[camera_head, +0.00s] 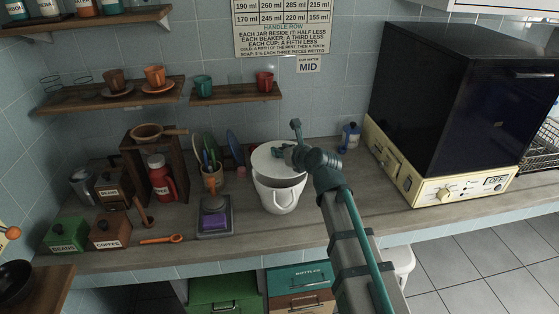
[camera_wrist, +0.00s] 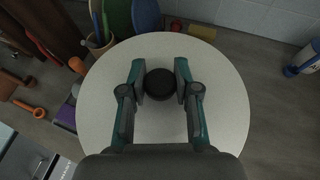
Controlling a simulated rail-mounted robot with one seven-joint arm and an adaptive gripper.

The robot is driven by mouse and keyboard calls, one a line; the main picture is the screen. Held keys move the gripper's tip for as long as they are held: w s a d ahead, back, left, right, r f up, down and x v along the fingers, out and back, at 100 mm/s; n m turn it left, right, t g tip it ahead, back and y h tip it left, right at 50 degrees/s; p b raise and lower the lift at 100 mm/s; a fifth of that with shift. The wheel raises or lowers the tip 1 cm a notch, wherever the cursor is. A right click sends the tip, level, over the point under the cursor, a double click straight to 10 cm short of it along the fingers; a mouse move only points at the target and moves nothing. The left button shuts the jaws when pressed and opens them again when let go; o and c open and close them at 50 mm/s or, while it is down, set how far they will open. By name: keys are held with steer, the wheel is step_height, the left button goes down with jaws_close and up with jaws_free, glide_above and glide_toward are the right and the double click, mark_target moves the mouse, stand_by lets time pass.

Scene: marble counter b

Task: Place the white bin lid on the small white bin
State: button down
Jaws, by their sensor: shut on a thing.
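The white bin lid (camera_wrist: 162,48) is a round flat disc with a dark knob (camera_wrist: 160,84) in its middle. My gripper (camera_wrist: 161,82) is shut on the knob, with one finger on each side. In the head view the lid (camera_head: 268,158) is held at the mouth of the small white bin (camera_head: 278,197), covering its back left part. Part of the opening shows at the front right, so the lid is off-centre or tilted. Whether lid and rim touch cannot be told. My gripper (camera_head: 287,153) shows there at the lid's right side. The bin is hidden in the wrist view.
A utensil pot (camera_head: 213,181) stands close left of the bin, with a scale (camera_head: 215,222) in front of it. A blue and white jar (camera_head: 350,134) stands behind to the right. The oven (camera_head: 440,120) fills the right. Counter right of the bin is clear except for my arm.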

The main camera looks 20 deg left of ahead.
mark_target(280, 162)
steer(key=w+f, duration=0.1)
steer(key=a+f, duration=0.1)
steer(key=w+f, duration=0.1)
steer(key=shift+w+a+f, duration=0.3)
steer(key=shift+f, duration=0.05)
steer(key=shift+w+a+f+p, duration=0.1)
steer(key=shift+w+f+p, duration=0.1)
steer(key=shift+f, duration=0.75)
steer(key=shift+w+f+p, duration=0.1)
steer(key=shift+f+p, duration=0.1)
steer(key=shift+f, duration=0.75)
steer(key=shift+f, duration=0.15)
steer(key=c, duration=0.8)
jaws_free()
steer(key=shift+c, duration=0.2)
steer(key=b+v, duration=0.2)
steer(key=v, duration=1)
steer(key=shift+s, duration=0.1)
